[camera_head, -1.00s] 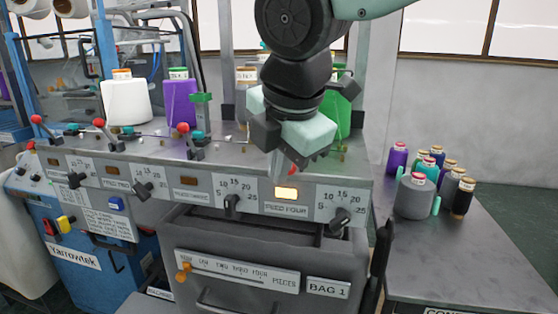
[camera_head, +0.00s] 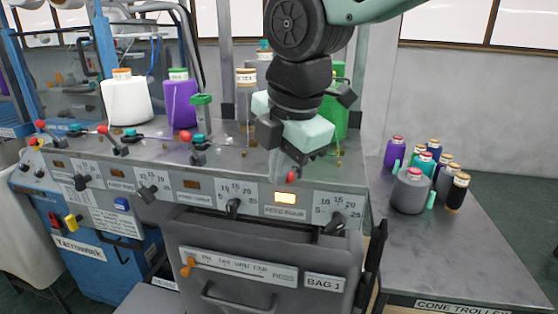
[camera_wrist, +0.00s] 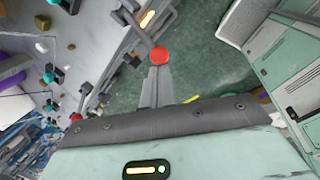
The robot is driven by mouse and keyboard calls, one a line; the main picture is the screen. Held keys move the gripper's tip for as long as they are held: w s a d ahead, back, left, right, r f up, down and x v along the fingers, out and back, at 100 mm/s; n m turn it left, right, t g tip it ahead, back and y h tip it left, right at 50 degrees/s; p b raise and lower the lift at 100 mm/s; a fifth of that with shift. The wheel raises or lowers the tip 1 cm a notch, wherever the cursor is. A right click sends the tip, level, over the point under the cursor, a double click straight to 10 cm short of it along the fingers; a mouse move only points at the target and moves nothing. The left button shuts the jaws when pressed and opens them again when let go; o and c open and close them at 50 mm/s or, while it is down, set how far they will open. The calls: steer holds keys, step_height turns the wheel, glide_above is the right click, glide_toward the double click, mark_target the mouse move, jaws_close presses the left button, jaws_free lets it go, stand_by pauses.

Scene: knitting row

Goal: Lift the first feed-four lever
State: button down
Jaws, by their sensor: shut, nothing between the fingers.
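The feed-four lever has a red ball knob (camera_head: 291,177), which shows just below my gripper at the front edge of the machine top. In the wrist view the red knob (camera_wrist: 160,56) sits on a thin grey rod, right at the tips of my fingers. My gripper (camera_head: 276,168) is shut with nothing held. Its shut fingers also show in the wrist view (camera_wrist: 159,76). I cannot tell whether they touch the knob or lie just under it. My arm hides much of the lever's base in the head view. The amber lamp (camera_head: 285,198) above the FEED FOUR label is lit.
Other red-knobbed levers (camera_head: 185,135) stand to the left along the machine top. White (camera_head: 127,103) and purple (camera_head: 179,104) yarn cones stand behind them. Black dials line the front panel above a grey bin (camera_head: 260,255). A trolley (camera_head: 465,250) with several cones is at right.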

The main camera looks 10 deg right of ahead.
steer(key=r+g+p, duration=0.1)
steer(key=p, duration=0.2)
steer(key=w+r+g+y+p, duration=0.1)
steer(key=p, duration=0.1)
steer(key=w+d+r+g+p, duration=0.1)
steer(key=p, duration=0.2)
steer(key=shift+w+g+p, duration=0.1)
steer(key=shift+g+p, duration=0.25)
steer(key=shift+g, duration=0.05)
steer(key=w+g+p, duration=0.1)
steer(key=w+r+g+y+p, duration=0.1)
steer(key=p, duration=0.1)
steer(key=w+d+g+y+p, duration=0.1)
steer(key=g, duration=0.1)
steer(key=shift+w+r+m, duration=0.1)
steer(key=shift+r+m, duration=0.2)
steer(key=shift+m, duration=0.1)
steer(key=shift+w+d, duration=0.15)
steer(key=shift+w, duration=0.05)
steer(key=shift+r+p, duration=0.1)
steer(key=shift+p, duration=0.2)
steer(key=shift+r+p, duration=0.5)
steer(key=shift+r, duration=0.25)
